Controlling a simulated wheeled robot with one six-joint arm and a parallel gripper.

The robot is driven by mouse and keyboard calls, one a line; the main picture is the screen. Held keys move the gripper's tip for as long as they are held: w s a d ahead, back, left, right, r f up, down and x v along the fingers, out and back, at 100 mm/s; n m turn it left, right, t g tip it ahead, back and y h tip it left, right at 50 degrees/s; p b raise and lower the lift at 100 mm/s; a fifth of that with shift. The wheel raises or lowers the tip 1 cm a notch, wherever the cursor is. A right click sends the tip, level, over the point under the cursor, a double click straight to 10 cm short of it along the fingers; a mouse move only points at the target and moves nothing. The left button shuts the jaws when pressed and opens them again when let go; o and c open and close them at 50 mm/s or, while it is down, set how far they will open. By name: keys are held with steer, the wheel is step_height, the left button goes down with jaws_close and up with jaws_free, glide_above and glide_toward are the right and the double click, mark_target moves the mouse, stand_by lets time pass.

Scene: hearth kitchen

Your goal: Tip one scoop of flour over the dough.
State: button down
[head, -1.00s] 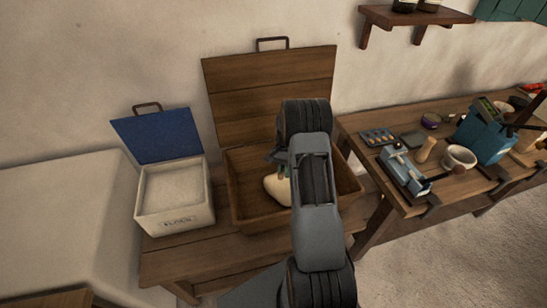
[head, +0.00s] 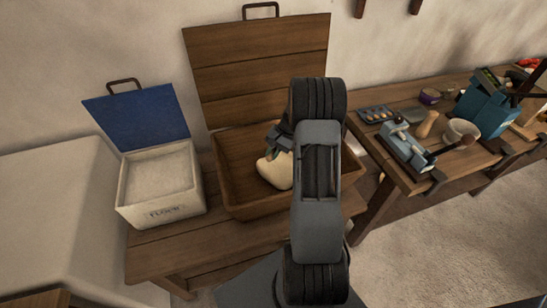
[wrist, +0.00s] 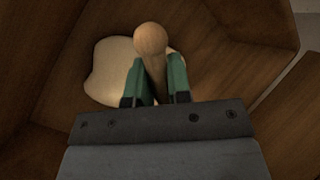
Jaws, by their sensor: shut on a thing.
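The dough (head: 274,172) is a pale rounded lump on the floor of the open wooden trough (head: 232,205). In the wrist view the dough (wrist: 108,75) lies below my gripper. My gripper (wrist: 154,80) has green fingers shut on a wooden handle with a round knob end (wrist: 150,40), seemingly the scoop's. The scoop's bowl is hidden, so I cannot tell whether it holds flour. In the head view my gripper (head: 272,150) is over the trough, partly behind my arm. The flour box (head: 160,213) stands open left of the trough, with pale flour (head: 160,172) inside.
The trough's raised lid (head: 258,70) and the blue flour lid (head: 137,117) stand at the back. A table at the right holds a blue-grey device (head: 405,148), a white mortar (head: 461,133) and a teal machine (head: 485,108). The bench front (head: 170,245) is clear.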

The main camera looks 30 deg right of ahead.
steer(key=t+b, duration=0.1)
steer(key=b, duration=0.1)
steer(key=f+t+y+b, duration=0.1)
steer(key=b, duration=0.1)
steer(key=n+t+y+b, duration=0.1)
steer(key=b, duration=0.2)
steer(key=shift+s+d+f, duration=0.15)
steer(key=shift+s+f, duration=0.05)
steer(key=shift+f, duration=0.1)
steer(key=t+y+b, duration=0.1)
steer(key=b, duration=0.2)
steer(key=shift+n+t+y+b, duration=0.3)
steer(key=shift+t+y+b, duration=0.1)
steer(key=shift+t+b, duration=0.1)
steer(key=shift+r, duration=0.1)
stand_by(0.6)
